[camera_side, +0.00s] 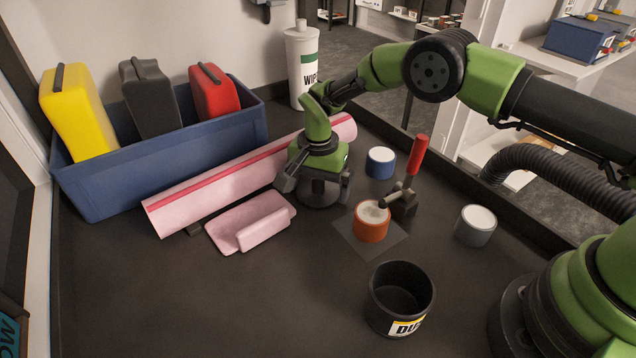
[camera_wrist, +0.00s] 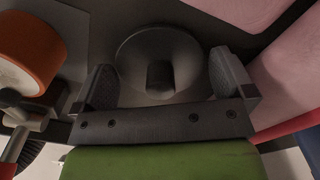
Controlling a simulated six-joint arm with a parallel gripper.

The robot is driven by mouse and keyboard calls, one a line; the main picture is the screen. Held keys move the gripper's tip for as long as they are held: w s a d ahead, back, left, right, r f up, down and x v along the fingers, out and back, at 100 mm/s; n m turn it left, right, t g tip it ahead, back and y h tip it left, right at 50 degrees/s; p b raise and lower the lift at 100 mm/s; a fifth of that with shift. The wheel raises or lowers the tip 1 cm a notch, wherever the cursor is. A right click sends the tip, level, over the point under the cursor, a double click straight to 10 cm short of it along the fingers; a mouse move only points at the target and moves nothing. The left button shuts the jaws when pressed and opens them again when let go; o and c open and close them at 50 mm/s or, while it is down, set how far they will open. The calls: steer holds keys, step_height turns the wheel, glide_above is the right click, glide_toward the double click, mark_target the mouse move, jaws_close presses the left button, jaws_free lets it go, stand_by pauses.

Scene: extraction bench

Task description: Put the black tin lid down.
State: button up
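The black tin lid (camera_wrist: 185,55) is a dark round disc with a knob (camera_wrist: 160,78) in its middle. In the wrist view it lies flat beneath my gripper (camera_wrist: 165,80), whose two fingers stand wide apart with gaps on both sides of the knob. In the side view my gripper (camera_side: 316,187) points down low over the bench, and the lid (camera_side: 318,199) shows dark between and below the fingers, seemingly on the bench. Its lower edge is hard to tell from the dark surface. An open black tin (camera_side: 385,308) with a partly readable label stands at the front.
An orange-sided pot (camera_side: 371,226) stands on a grey square beside a red-handled clamp (camera_side: 415,160). A blue pot (camera_side: 380,167) and a grey pot (camera_side: 474,232) stand nearby. The front-left bench is clear.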

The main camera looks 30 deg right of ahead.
step_height(320, 180, up, 13)
step_height(320, 180, up, 8)
steer(key=n+t, duration=0.1)
glide_above(334, 194)
steer(key=s+d+r+n+t+y, duration=0.1)
steer(key=s+d+r+n+t, duration=0.15)
steer(key=s+r, duration=0.55)
steer(key=s+d+r+n+t, duration=0.1)
steer(key=s+t, duration=0.1)
steer(key=s, duration=0.6)
steer(key=s+d+n+t+y, duration=0.1)
steer(key=s+d+n, duration=0.1)
steer(key=s, duration=0.7)
steer(key=shift+r+t, duration=0.35)
